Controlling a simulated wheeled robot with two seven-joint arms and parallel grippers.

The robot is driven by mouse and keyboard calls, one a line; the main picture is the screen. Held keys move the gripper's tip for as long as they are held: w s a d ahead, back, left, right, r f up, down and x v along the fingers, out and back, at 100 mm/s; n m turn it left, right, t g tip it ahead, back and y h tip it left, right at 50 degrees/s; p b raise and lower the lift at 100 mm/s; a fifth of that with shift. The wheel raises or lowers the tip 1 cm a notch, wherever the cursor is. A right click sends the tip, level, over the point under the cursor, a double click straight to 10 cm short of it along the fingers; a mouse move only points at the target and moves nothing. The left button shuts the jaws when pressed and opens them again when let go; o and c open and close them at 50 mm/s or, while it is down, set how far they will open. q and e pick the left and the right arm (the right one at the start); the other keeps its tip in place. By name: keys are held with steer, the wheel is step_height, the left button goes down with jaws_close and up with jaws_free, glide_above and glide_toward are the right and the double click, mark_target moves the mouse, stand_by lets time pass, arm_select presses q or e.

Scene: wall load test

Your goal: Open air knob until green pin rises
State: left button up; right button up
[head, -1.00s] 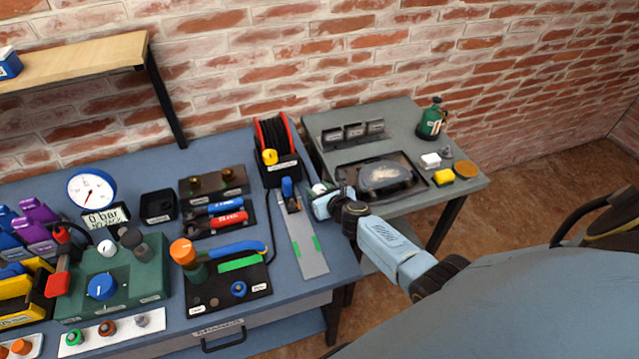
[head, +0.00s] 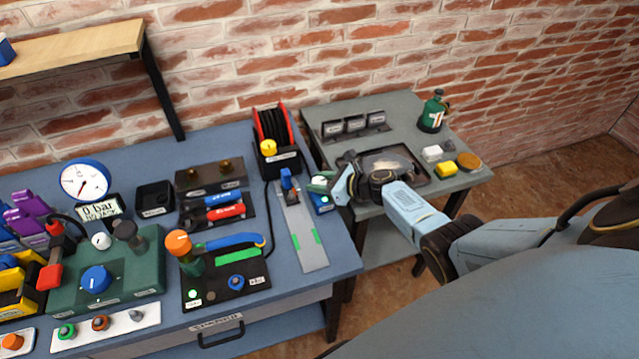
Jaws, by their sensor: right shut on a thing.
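My right gripper (head: 334,187) is at the right edge of the blue bench, over a small blue box with a white label (head: 321,204). It is shut on a small green part (head: 318,183), mostly hidden by the fingers; I cannot tell whether this is the air knob. A blue round knob (head: 236,282) sits on a black panel (head: 258,287), beside a bright green spot (head: 194,296); I cannot make out a raised pin there. A larger blue knob (head: 96,279) is on the green box (head: 140,275). My left gripper is out of view.
A metal plate with green marks (head: 305,240) lies left of my right gripper. The grey side table (head: 400,110) holds a dark tray (head: 425,180), a yellow block (head: 443,169) and a green canister (head: 434,112).

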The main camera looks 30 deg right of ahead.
stand_by(0.3)
steer(key=o, duration=1)
steer(key=p+v, duration=0.3)
steer(key=v, duration=1)
steer(key=shift+d+p, duration=0.2)
steer(key=shift+p, duration=0.15)
steer(key=shift+s, duration=0.15)
